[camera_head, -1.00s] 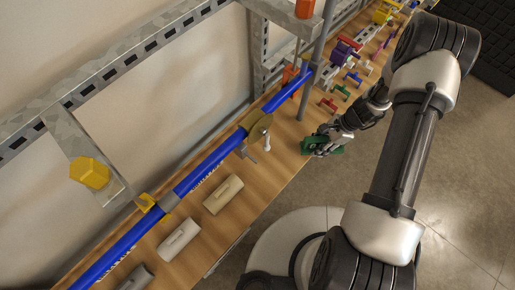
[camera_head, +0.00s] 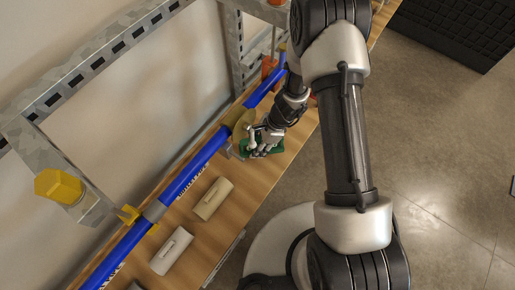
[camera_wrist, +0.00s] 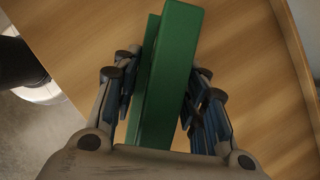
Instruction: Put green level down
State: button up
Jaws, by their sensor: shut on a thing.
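The green level (camera_wrist: 172,75) is a long green bar between the two fingers of my gripper (camera_wrist: 165,88) in the wrist view. My gripper is shut on it, and the wooden tabletop (camera_wrist: 240,50) shows beyond it. In the head view the green level (camera_head: 276,147) shows partly behind my gripper (camera_head: 262,149), over the bench beside the blue pipe's clamp. Whether the level touches the wood cannot be told.
A blue pipe (camera_head: 196,168) runs along the bench, with a brass-coloured clamp (camera_head: 238,118) close to my gripper. A beige block (camera_head: 212,198) and a light grey block (camera_head: 171,250) lie nearer. Bare wood lies right of the blocks.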

notch_tip(320, 180, down, 2)
jog(key=shift+f, duration=0.1)
jog(key=shift+d+f, duration=0.1)
jog(key=shift+s+f+b, duration=0.1)
jog(key=shift+f+b, duration=0.25)
jog(key=shift+b, duration=0.35)
jog(key=o, duration=1.3)
